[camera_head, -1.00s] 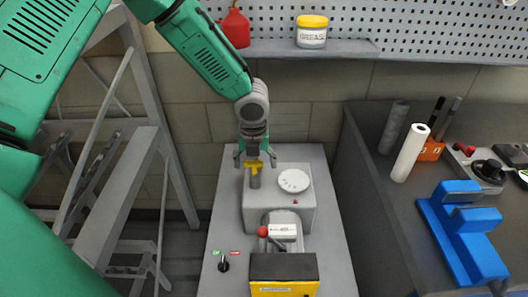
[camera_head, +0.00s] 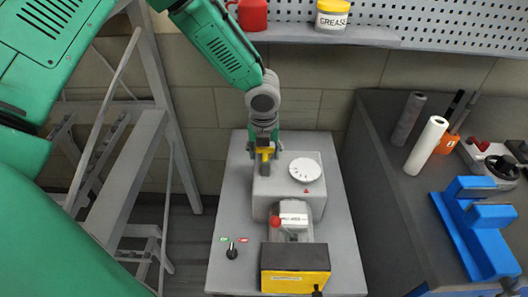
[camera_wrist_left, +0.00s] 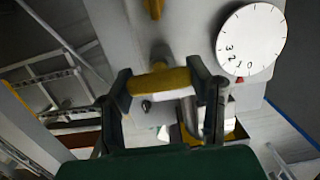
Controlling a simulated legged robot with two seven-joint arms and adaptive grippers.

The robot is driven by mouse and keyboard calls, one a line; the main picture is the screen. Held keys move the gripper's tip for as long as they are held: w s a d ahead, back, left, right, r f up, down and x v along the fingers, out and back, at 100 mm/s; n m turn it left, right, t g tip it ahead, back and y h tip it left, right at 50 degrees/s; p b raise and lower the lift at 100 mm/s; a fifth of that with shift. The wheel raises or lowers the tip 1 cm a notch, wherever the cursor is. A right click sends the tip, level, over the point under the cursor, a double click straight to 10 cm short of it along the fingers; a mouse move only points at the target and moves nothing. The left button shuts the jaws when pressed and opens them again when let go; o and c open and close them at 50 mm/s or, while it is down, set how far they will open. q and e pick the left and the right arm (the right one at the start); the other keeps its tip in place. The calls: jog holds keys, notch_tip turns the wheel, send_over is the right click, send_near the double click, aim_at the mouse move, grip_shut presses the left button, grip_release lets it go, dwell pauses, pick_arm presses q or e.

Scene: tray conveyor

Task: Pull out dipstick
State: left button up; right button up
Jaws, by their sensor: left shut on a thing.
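The dipstick's yellow handle (camera_head: 265,153) shows at the top left of the grey machine housing (camera_head: 308,207). My left gripper (camera_head: 265,148) comes down onto it from above. In the left wrist view the yellow handle (camera_wrist_left: 158,85) lies crosswise between the two fingers of my left gripper (camera_wrist_left: 165,90), which is shut on it. The rod below the handle is mostly hidden, so I cannot tell how deep it sits. My right gripper is not in view.
A white dial (camera_head: 305,170), a red-knobbed lever (camera_head: 276,221) and a black-and-yellow box (camera_head: 295,268) sit on the machine. A ladder (camera_head: 150,130) stands left. A dark bench (camera_head: 390,220) with a blue vise (camera_head: 475,235) is right.

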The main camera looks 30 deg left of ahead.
pick_arm(q)
jog(key=shift+a+r, duration=0.1)
jog(key=shift+a, duration=0.2)
jog(key=shift+w+d+r+p, duration=0.2)
jog(key=shift+d+r+p, duration=0.2)
jog(key=shift+d, duration=0.1)
jog(key=shift+s+d+r, duration=0.1)
jog(key=shift+d+r, duration=0.1)
jog(key=shift+r, duration=0.15)
jog(key=shift+a+r+p, duration=0.3)
jog(key=shift+a+p, duration=0.25)
jog(key=shift+p, duration=0.2)
jog(key=shift+d+r+p, duration=0.45)
jog(key=shift+r, duration=0.1)
jog(key=shift+s+a+r+p, duration=0.1)
jog(key=shift+a+r+p, duration=0.2)
jog(key=shift+r+p, duration=0.3)
jog(key=shift+d+r+p, duration=0.2)
jog(key=shift+r+p, duration=0.35)
jog(key=shift+p, duration=0.1)
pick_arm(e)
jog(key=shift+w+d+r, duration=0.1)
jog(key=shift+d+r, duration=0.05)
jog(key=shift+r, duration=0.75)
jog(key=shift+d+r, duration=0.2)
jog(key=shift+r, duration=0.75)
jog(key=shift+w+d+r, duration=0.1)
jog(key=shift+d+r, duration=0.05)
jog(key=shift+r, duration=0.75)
